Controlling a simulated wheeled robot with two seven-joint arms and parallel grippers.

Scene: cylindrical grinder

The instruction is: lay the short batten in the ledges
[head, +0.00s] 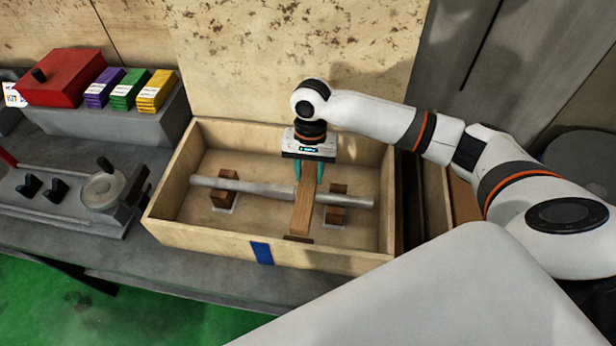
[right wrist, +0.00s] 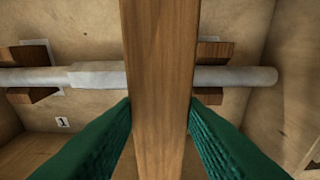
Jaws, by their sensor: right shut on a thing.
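The short batten (head: 302,210), a flat wooden strip, is in my right gripper (head: 308,178). The green fingers are shut on its sides inside the open wooden crate (head: 190,236). The batten runs front to back and crosses over a grey stepped shaft (head: 255,187). In the right wrist view the batten (right wrist: 160,60) spans the picture top to bottom, across the shaft (right wrist: 98,75). A small brown ledge (head: 298,238) shows at the crate's front wall, close to the batten's near end. The far end and any back ledge are hidden by my gripper. My left gripper is out of view.
The shaft rests on two wooden blocks, left (head: 222,192) and right (head: 335,212). Blue tape (head: 262,253) marks the crate's front wall. A red box (head: 62,78) and coloured packs (head: 128,90) stand left, behind a grey machine part with a handwheel (head: 102,187).

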